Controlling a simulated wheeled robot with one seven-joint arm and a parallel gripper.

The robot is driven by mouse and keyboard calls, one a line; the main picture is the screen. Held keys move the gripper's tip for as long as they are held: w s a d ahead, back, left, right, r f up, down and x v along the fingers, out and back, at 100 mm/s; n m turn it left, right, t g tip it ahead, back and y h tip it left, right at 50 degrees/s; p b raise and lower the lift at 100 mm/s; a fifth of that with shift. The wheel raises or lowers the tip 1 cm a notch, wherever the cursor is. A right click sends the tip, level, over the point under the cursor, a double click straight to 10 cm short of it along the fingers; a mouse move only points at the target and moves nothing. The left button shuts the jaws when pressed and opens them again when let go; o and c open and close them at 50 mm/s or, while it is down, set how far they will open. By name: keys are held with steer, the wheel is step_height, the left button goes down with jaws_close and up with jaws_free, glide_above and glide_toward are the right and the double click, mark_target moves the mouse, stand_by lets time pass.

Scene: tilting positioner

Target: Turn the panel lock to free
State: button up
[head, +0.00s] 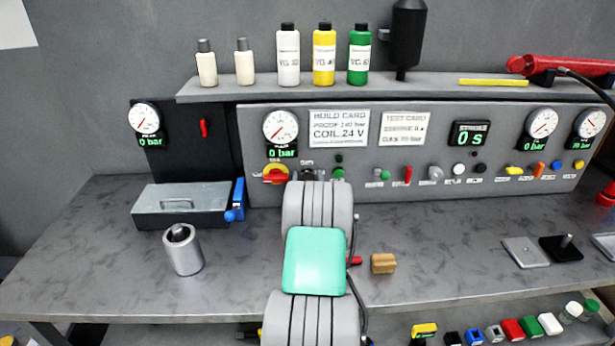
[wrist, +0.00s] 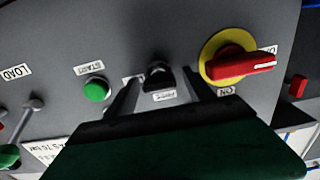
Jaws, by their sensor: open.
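The panel lock (wrist: 158,75) is a small black knob on the grey panel in the wrist view, with a small white label beside it that shows upside down. In the head view the lock (head: 308,174) is just above my arm, partly covered. My gripper (wrist: 160,80) is open, its two dark fingers spread to either side of the lock, with nothing held. I cannot tell whether the fingers touch it. The gripper is hidden behind my arm in the head view.
A red and yellow rotary switch (wrist: 238,62) sits close to the right finger, and a green button (wrist: 96,89) close to the left one. On the bench stand a grey cylinder (head: 183,250), a lidded box (head: 181,205) and a wooden block (head: 383,263).

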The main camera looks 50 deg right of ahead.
jaws_close()
stand_by(0.6)
